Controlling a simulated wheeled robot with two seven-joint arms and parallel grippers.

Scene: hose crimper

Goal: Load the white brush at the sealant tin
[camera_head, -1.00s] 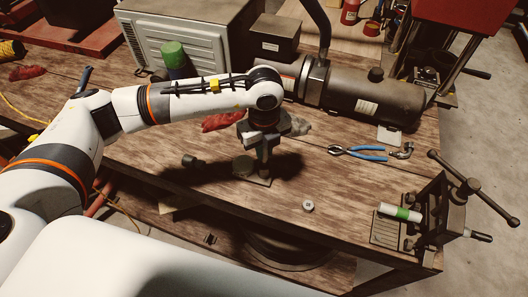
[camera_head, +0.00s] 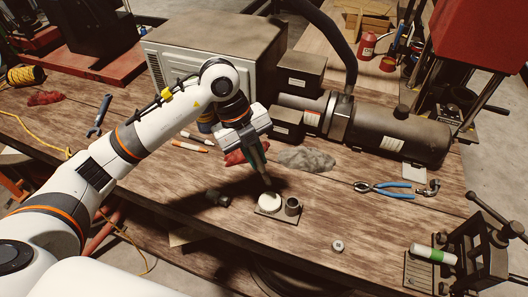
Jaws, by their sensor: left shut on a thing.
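My left gripper (camera_head: 262,172) is shut above the work table, with its fingers pointing down. It holds a slim thing, taken to be the white brush. The fingers hide most of it, and its colour is unclear. Its lower end is above and behind a small plate (camera_head: 268,214). On the plate stands a small, dark, open tin (camera_head: 293,206), taken to be the sealant tin. A round pale lid (camera_head: 269,202) lies left of it. The held thing and the tin look apart. My right gripper is not in view.
Two slim brush-like sticks (camera_head: 189,146) lie left of my gripper. A grey rag (camera_head: 304,158) and a red rag (camera_head: 234,157) are near it. A dark cap (camera_head: 216,198) lies left of the plate.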

